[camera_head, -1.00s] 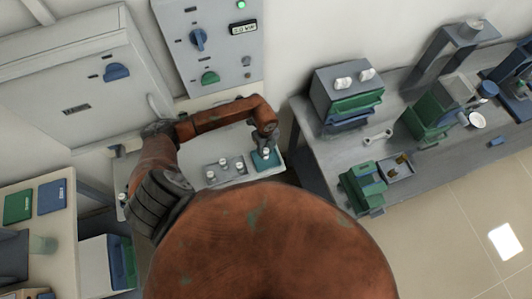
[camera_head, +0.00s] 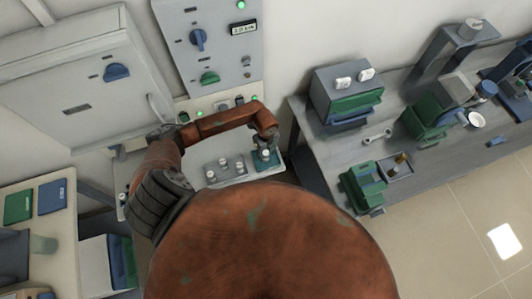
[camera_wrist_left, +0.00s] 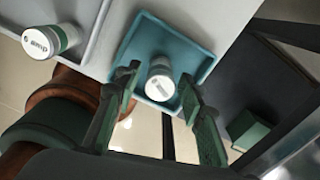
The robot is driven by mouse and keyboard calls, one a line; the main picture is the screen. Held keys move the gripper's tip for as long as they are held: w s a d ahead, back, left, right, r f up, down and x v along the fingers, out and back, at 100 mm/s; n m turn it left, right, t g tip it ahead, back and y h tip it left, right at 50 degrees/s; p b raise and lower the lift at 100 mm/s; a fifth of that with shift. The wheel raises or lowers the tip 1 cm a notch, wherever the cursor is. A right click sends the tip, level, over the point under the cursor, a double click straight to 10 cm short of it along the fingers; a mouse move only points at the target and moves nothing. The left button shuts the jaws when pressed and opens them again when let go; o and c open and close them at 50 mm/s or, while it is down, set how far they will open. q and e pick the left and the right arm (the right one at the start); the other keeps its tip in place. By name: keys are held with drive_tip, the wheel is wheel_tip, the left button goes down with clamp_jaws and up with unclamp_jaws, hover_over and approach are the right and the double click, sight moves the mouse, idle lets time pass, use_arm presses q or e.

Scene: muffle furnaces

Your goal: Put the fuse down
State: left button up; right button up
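The fuse (camera_wrist_left: 160,78) is a small white-topped cylinder standing in a teal tray (camera_wrist_left: 205,62). My left gripper (camera_wrist_left: 160,76) has one finger on each side of it, with narrow gaps visible between fingers and fuse. In the head view the fuse (camera_head: 266,154) and the teal tray (camera_head: 273,164) show just under my left gripper (camera_head: 264,143). The fuse's lower part is partly hidden in the wrist view. My right gripper is not in view.
A grey tray (camera_head: 213,184) with several similar white-topped fuses stands left of the teal tray; one fuse (camera_wrist_left: 50,41) shows in the wrist view. A control panel (camera_head: 225,60) rises behind. A grey bench (camera_head: 335,160) with equipment is at right.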

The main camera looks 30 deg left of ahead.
sight(266, 153)
use_arm(q)
drive_tip(key=shift+o, duration=0.2)
drive_tip(key=shift+r+p, duration=0.7)
drive_tip(key=shift+r, duration=0.15)
wheel_tip(266, 153, up, 11)
drive_tip(key=p, duration=0.8)
drive_tip(key=shift+f+p, duration=0.2)
drive_tip(key=shift+p, duration=0.15)
drive_tip(key=shift+d, duration=0.1)
